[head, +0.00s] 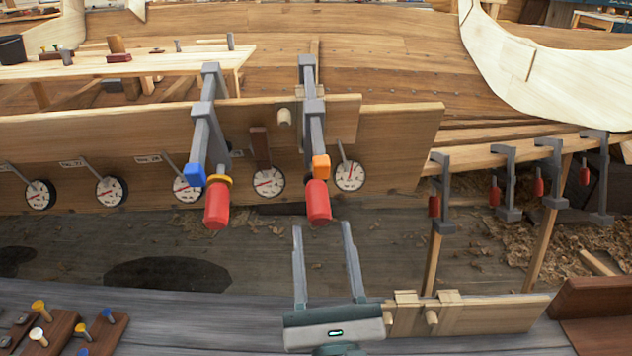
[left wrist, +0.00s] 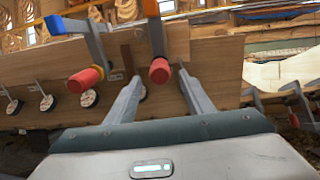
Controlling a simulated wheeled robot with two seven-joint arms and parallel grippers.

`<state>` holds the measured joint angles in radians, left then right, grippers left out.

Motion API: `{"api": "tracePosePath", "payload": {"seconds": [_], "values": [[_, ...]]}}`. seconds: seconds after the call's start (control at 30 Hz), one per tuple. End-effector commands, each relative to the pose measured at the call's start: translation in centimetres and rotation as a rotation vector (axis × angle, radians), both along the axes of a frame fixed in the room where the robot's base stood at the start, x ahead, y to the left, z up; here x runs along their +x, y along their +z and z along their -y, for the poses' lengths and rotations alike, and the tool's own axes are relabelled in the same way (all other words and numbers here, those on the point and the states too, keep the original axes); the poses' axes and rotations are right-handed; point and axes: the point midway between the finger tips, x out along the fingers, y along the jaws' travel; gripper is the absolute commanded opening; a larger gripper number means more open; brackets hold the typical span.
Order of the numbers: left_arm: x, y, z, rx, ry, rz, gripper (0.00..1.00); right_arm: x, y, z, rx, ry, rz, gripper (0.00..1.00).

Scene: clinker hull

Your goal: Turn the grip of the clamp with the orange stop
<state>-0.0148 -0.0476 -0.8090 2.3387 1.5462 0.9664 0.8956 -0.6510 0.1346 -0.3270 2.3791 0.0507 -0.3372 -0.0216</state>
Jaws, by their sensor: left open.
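The clamp (head: 312,118) with the orange stop (head: 321,166) is fixed on the wooden plank and hangs down in front of it. Its red grip (head: 318,203) is at the lower end; the grip also shows in the left wrist view (left wrist: 160,70). My left gripper (head: 322,227) is open and empty, with its fingers pointing at the plank. In the head view its fingertips sit just below the red grip, one to each side. In the left wrist view the grip appears between the fingertips; the remaining distance is hard to tell. My right gripper is not in view.
A similar clamp with a blue stop (head: 196,175) and red grip (head: 216,205) stands close on the left. Dial gauges (head: 268,182) line the plank (head: 405,140). Several smaller clamps (head: 502,180) hang at right. A bench (head: 190,305) with pegs is in front.

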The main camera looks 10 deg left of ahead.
Motion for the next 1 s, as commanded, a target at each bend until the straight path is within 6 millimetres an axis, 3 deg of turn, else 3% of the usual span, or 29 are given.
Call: {"api": "tracePosePath", "payload": {"seconds": [0.5,0.7,1.0], "values": [[7.6,3.5,-2.6,0.002,0.000,0.003,0.48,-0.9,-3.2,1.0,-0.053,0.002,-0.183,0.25],[8.9,3.9,-3.1,-0.001,0.000,0.001,0.48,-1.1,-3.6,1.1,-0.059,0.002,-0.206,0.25],[9.1,4.0,-3.2,0.000,0.000,0.000,0.48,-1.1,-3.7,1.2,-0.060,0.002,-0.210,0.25]]}}
